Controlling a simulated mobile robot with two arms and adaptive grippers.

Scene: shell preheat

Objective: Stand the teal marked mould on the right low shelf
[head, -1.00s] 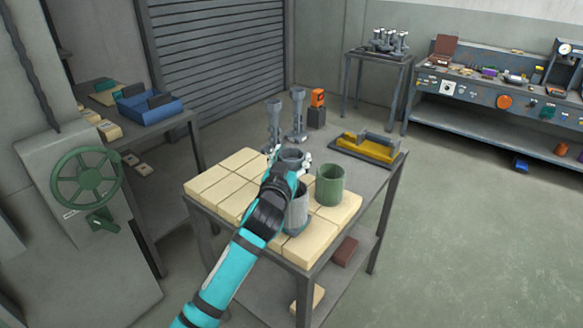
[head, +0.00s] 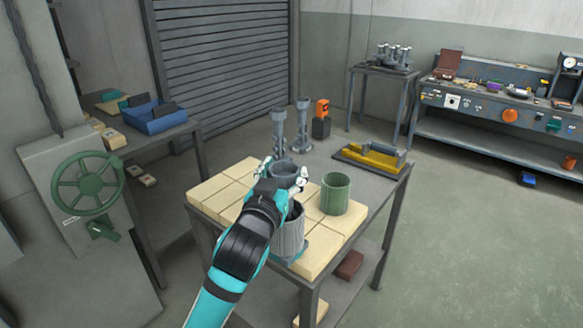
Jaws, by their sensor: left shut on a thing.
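My left gripper (head: 284,167) is shut on a grey round mould (head: 287,177), held over the tan-block table (head: 208,202); whether it touches the blocks I cannot tell. No teal mark shows on its visible side. A second grey ribbed mould (head: 291,236) stands nearer me, with teal at its foot; my wrist partly covers it. A green mould (head: 336,194) stands to the right of the gripper. A low shelf (head: 480,138) runs beneath the bench at the right. My right gripper is not in view.
Two grey posts (head: 278,132) and an orange-and-black device (head: 321,118) stand at the table's back. A yellow tray (head: 369,157) lies at its back right. A brown block (head: 349,265) is on the lower shelf. The floor (head: 470,250) at right is open.

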